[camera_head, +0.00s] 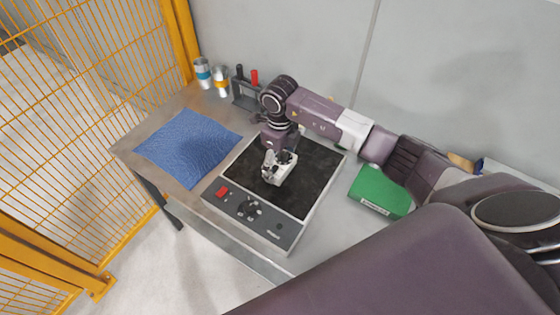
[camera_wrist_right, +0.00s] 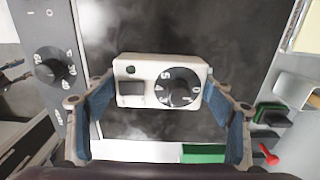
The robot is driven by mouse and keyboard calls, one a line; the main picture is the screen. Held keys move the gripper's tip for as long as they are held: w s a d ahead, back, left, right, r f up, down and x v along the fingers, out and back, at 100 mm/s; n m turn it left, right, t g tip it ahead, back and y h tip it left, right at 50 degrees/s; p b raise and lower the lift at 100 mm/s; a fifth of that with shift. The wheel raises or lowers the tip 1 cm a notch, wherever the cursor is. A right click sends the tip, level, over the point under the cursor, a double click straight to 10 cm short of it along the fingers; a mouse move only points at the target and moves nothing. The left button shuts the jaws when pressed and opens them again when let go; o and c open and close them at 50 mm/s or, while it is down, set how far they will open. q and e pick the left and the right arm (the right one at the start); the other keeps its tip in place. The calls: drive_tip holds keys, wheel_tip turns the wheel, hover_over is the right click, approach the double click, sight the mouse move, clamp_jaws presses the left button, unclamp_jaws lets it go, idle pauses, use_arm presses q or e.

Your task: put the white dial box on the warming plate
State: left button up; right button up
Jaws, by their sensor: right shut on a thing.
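The white dial box (camera_head: 285,175) is a small white block with a black numbered dial. In the right wrist view the dial box (camera_wrist_right: 133,70) lies between the two blue finger pads of my right gripper (camera_wrist_right: 168,95), which is shut on it. In the head view my right gripper (camera_head: 277,164) points down with the box over the warming plate (camera_head: 316,165). The plate has a black top and a grey front panel with a red switch and a dial. I cannot tell whether the box touches the plate. My left gripper is not in view.
A blue cloth (camera_head: 188,147) lies left of the plate and a green box (camera_head: 380,191) lies right. Two cans (camera_head: 203,73) and a rack (camera_head: 245,94) with red and black handles stand at the back. A yellow mesh fence (camera_head: 90,70) is at left, a wall behind.

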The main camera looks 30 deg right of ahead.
sight(280, 162)
drive_tip(key=shift+f, duration=0.2)
drive_tip(key=o, duration=1.3)
drive_tip(key=shift+r, duration=0.15)
drive_tip(key=shift+r, duration=0.2)
drive_tip(key=shift+r+b, duration=1.75)
drive_tip(key=shift+r, duration=4.15)
